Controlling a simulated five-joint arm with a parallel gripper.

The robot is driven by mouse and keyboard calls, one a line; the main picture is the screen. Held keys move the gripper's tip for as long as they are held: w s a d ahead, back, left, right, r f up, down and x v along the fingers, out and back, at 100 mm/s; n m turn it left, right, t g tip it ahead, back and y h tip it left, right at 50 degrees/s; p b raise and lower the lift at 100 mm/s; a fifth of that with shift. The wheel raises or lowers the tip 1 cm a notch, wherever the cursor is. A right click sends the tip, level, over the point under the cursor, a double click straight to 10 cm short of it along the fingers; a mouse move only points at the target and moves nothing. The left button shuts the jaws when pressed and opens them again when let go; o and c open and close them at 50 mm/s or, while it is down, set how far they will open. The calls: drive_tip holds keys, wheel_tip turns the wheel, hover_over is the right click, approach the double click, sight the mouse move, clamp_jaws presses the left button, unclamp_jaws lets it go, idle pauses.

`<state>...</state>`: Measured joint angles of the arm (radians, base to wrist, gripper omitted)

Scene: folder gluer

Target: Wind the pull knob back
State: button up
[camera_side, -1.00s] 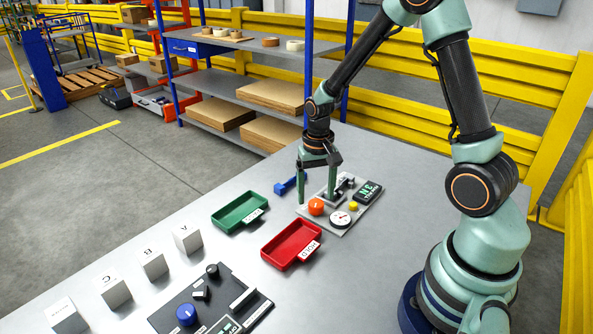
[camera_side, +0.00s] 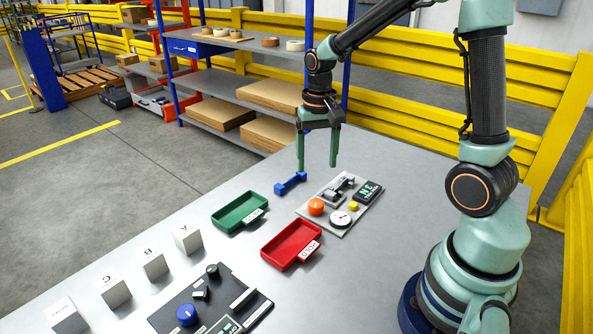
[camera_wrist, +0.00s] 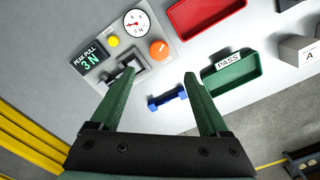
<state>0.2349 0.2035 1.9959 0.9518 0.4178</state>
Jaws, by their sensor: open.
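The grey pull tester plate (camera_side: 338,223) lies flat on the table. It carries an orange round knob (camera_side: 316,207), also seen in the wrist view (camera_wrist: 159,49), likely the pull knob. Beside it are a dial gauge (camera_side: 340,219), a yellow button (camera_side: 353,206), dark clamps (camera_side: 340,191) and a display (camera_wrist: 89,58) reading "PEAK PULL 3 N". My gripper (camera_side: 317,168) is open and empty, above the table behind the tester, touching nothing. A blue bar with thick ends (camera_side: 290,183) lies on the table near the tester; in the wrist view it shows between my fingers (camera_wrist: 167,99).
A green tray (camera_side: 239,226) labelled PASS and a red tray (camera_side: 272,251) labelled HOLD stand close left of the tester. A dark panel with a blue knob (camera_side: 186,314) and several white lettered blocks (camera_side: 187,239) stand further front left. The table's back right is clear.

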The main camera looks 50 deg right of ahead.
sight(316, 203)
wheel_tip(316, 203, down, 12)
drive_tip(key=m, duration=0.3)
drive_tip(key=shift+s, duration=0.1)
idle(0.4)
drive_tip(key=shift+c, duration=0.3)
clamp_jaws()
